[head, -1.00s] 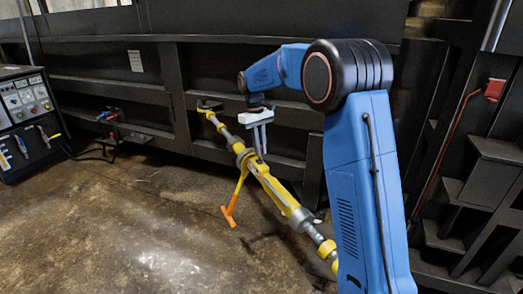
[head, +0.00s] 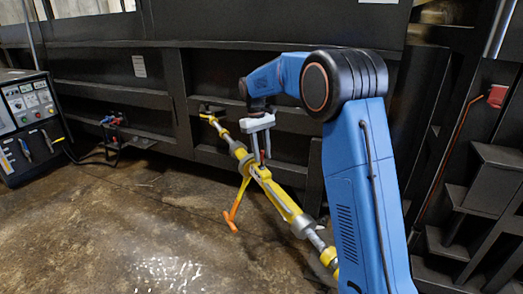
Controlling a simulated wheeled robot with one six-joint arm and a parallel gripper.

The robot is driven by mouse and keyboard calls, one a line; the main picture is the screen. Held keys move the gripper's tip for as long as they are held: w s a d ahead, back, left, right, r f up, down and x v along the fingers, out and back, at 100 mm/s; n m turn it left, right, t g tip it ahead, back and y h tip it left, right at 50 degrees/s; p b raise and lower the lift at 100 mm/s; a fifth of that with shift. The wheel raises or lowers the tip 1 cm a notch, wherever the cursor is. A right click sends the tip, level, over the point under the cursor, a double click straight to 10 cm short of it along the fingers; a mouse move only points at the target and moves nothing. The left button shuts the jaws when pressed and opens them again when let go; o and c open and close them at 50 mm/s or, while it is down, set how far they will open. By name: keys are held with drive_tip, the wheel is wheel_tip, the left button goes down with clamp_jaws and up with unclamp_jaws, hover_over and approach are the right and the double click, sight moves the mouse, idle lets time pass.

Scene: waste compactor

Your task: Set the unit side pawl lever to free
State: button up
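A yellow and grey ratchet turnbuckle (head: 283,204) runs diagonally from the dark steel wall down toward my arm. An orange-ended handle (head: 233,212) hangs from its middle and slants down to the left. A small red lever (head: 262,156) shows at the ratchet body, just by my fingertips. My gripper (head: 261,158) points down over the ratchet, its two grey fingers apart with the red piece seen between or just behind them. I cannot tell whether they touch it. The pawl's setting is too small to read.
A control cabinet (head: 30,120) with buttons and hoses stands at the left. Hose fittings (head: 112,130) sit at the wall's lower ledge. A red box (head: 497,95) with a cable and dark steel steps (head: 480,190) are at the right. The concrete floor at left front is clear.

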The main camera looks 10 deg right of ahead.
drive_tip(key=v, duration=1.7)
drive_tip(key=shift+r, duration=0.2)
drive_tip(key=s+d+r+m+t, duration=0.1)
drive_tip(key=s+d+t, duration=0.15)
drive_tip(key=s, duration=1.05)
drive_tip(key=s+d+r+m+t, duration=0.1)
drive_tip(key=s+d, duration=0.3)
drive_tip(key=s, duration=0.9)
drive_tip(key=s+d+f+m+t, duration=0.1)
drive_tip(key=s+f, duration=0.7)
drive_tip(key=s, duration=0.4)
drive_tip(key=s+d+f+m+t+y, duration=0.1)
drive_tip(key=s+d+f+t, duration=0.1)
drive_tip(key=s+f, duration=0.6)
drive_tip(key=s, duration=0.4)
drive_tip(key=shift+s+f+m, duration=0.2)
drive_tip(key=shift+m, duration=0.1)
drive_tip(key=shift+d+t, duration=0.15)
drive_tip(key=shift+t, duration=0.1)
